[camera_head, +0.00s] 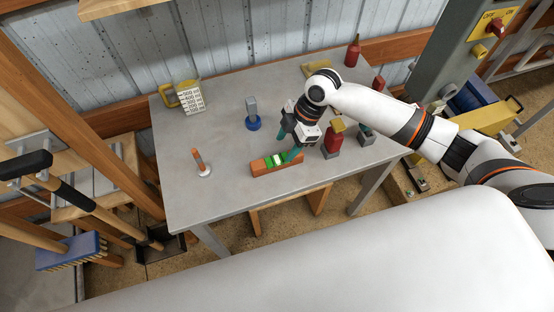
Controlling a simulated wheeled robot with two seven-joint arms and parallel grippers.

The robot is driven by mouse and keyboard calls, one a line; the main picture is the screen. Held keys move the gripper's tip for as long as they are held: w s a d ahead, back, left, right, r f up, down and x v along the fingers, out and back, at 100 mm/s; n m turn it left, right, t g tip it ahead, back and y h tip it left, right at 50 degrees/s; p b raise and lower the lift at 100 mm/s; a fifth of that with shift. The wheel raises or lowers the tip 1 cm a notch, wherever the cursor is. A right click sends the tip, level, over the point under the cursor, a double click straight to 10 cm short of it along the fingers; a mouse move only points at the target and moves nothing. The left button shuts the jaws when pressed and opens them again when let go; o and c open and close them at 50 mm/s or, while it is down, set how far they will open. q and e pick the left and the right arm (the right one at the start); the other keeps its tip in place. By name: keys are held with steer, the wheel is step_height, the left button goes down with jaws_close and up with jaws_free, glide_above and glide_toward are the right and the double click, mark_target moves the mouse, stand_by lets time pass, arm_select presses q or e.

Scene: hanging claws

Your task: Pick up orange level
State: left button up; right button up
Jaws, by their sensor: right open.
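The orange level (263,167) lies near the front edge of the grey table (213,194). It is a short orange bar with a green and white middle part. My right gripper (291,149) comes down from above at the level's right end, with its teal fingertips close to the bar. The gripper is open. I cannot tell whether the fingers touch the level or straddle it. The level's right end is partly hidden by the fingers. My left gripper is not in view.
A red and grey tool (333,140) stands just right of the gripper. A red bottle (353,51) is at the back. The table's left front is clear.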

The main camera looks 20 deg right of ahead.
mark_target(277, 159)
steer(key=shift+a+p+x, duration=0.1)
steer(key=shift+p+x, duration=0.25)
steer(key=shift+x, duration=1.4)
steer(key=shift+a+p+x, duration=0.15)
steer(key=shift+p+x, duration=0.15)
steer(key=shift+x, duration=1.45)
steer(key=shift+s+r, duration=0.1)
steer(key=shift+r, duration=0.05)
steer(key=c, duration=1.1)
steer(key=shift+c, duration=0.2)
